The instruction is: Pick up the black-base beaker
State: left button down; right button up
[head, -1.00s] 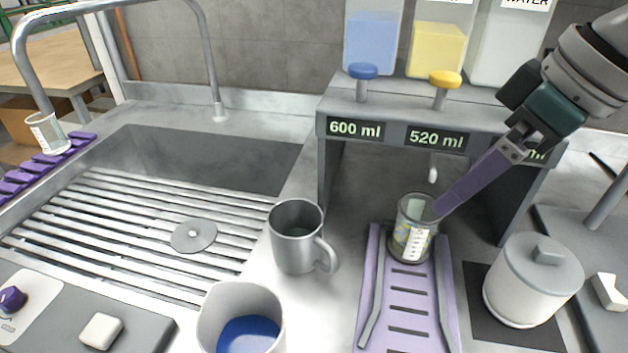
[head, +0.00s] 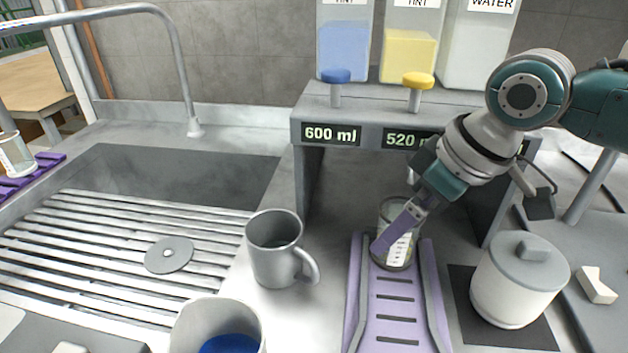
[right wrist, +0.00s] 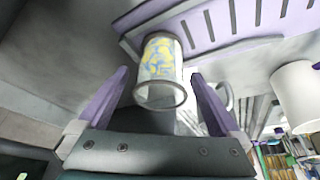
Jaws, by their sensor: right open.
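A clear beaker (head: 402,252) with white measuring marks and a dark base stands upright on the purple slotted tray (head: 396,309) under the dispenser. In the right wrist view the beaker (right wrist: 160,68), with a yellow and blue pattern, shows between the purple fingers. My right gripper (head: 391,236) is open around the beaker, with visible gaps on both sides. In the head view one finger crosses in front of the beaker and hides part of it; the other finger is hidden. My left gripper is not in view.
A grey metal mug (head: 273,252) stands left of the tray, and a white cup with blue liquid (head: 228,343) is in front. A lidded white pot (head: 518,285) stands right. The dispenser (head: 315,175) rises behind. Another beaker (head: 14,155) stands far left by the sink.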

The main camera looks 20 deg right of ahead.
grip_shut()
dwell(0.8)
